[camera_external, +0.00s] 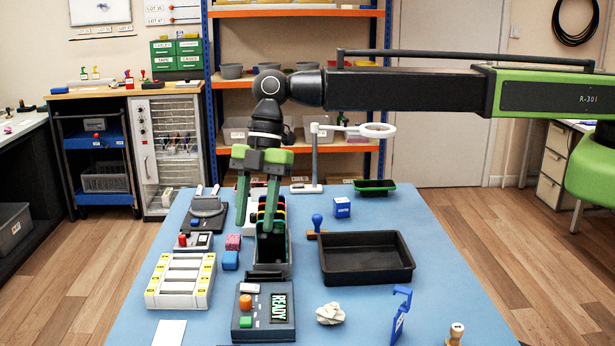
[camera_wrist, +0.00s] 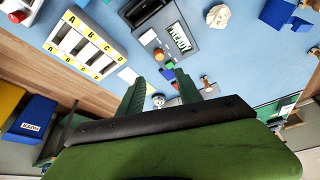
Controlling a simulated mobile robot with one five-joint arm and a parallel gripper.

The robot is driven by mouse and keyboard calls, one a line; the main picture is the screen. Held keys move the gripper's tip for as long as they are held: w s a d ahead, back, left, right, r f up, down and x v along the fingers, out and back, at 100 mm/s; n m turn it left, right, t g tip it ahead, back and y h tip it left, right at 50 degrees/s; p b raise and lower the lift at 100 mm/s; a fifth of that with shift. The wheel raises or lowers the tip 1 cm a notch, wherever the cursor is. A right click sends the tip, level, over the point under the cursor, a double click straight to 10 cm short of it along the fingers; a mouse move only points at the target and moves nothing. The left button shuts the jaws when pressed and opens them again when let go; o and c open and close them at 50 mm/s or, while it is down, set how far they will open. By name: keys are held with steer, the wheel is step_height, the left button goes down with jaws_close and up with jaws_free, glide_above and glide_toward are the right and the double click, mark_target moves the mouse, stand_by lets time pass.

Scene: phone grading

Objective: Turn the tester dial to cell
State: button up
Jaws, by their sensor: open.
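A dark box with a lit READY screen, apparently the tester (camera_external: 263,334), stands at the front middle of the blue table. It also shows at the top of the wrist view (camera_wrist: 198,48). A round orange knob (camera_external: 246,302), which may be the dial, sits on its left side above a green button (camera_external: 246,322). I cannot read any cell mark or the knob's setting. My gripper (camera_external: 256,228) hangs open, pointing down, well behind the tester, near a dark bin (camera_external: 272,267). In the wrist view its fingers (camera_wrist: 158,90) are apart with nothing gripped.
A white and yellow rack (camera_external: 181,280) stands left of the tester. A crumpled white ball (camera_external: 330,313) and a blue stand (camera_external: 401,315) are to its right. An empty black tray (camera_external: 366,273) lies behind these.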

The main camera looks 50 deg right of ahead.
mark_target(245, 298)
steer(key=b+x, duration=1.3)
steer(key=x, duration=0.2)
steer(key=shift+w+d+f, duration=0.1)
steer(key=shift+f, duration=0.1)
steer(key=shift+r, duration=0.1)
jaws_close()
